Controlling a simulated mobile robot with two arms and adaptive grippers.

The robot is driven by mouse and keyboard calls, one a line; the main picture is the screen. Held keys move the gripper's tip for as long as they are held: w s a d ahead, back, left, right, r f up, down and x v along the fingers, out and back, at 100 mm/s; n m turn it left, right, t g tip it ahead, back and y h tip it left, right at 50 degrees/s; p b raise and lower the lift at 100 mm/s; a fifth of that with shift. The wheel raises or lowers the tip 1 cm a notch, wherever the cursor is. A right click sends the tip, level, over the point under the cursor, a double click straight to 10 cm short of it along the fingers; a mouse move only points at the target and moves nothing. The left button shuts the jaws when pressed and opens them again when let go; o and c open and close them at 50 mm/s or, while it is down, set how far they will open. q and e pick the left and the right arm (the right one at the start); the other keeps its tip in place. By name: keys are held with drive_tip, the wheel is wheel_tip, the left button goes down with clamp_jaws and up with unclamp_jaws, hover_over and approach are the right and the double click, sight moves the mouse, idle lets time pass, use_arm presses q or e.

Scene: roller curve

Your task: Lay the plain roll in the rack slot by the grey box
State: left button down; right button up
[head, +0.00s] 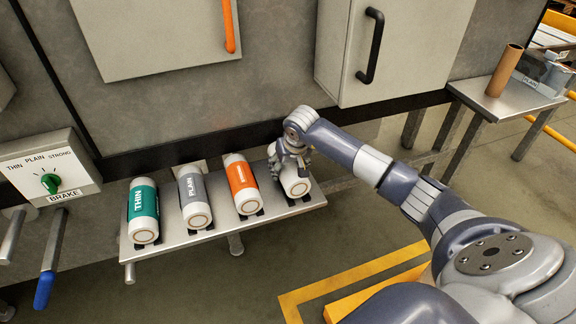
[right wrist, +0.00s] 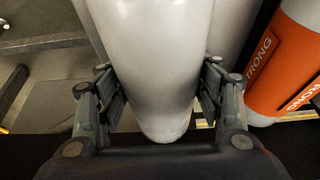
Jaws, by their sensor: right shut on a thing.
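A pale white roll (head: 294,184) is at the right end of the sloped rack (head: 285,208). No label shows on it. My right gripper (head: 291,158) is shut around this roll from above; the right wrist view shows a finger on each side of the pale roll (right wrist: 160,60). The roll is over or in the end slot; I cannot tell whether its weight rests there. A grey-banded roll marked PLAIN (head: 193,190) lies in the rack, between a green THIN roll (head: 143,205) and an orange STRONG roll (head: 240,178). My left gripper is not in view.
A light grey box with a green BRAKE knob (head: 50,184) is left of the rack. A grey cabinet with a black handle (head: 400,50) hangs above the rack's right end. A brown tube (head: 504,70) and a bin marked PLAIN (head: 540,75) stand on the right-hand table.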

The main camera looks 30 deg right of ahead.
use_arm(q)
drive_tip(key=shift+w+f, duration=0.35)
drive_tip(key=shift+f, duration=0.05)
use_arm(e)
drive_tip(key=shift+w+f, duration=0.1)
drive_tip(key=shift+f, duration=0.3)
drive_tip(key=o, duration=1.5)
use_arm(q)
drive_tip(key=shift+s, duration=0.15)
use_arm(e)
drive_tip(key=shift+f, duration=0.1)
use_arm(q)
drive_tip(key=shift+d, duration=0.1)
use_arm(e)
drive_tip(key=v, duration=1.2)
drive_tip(key=shift+s, duration=0.2)
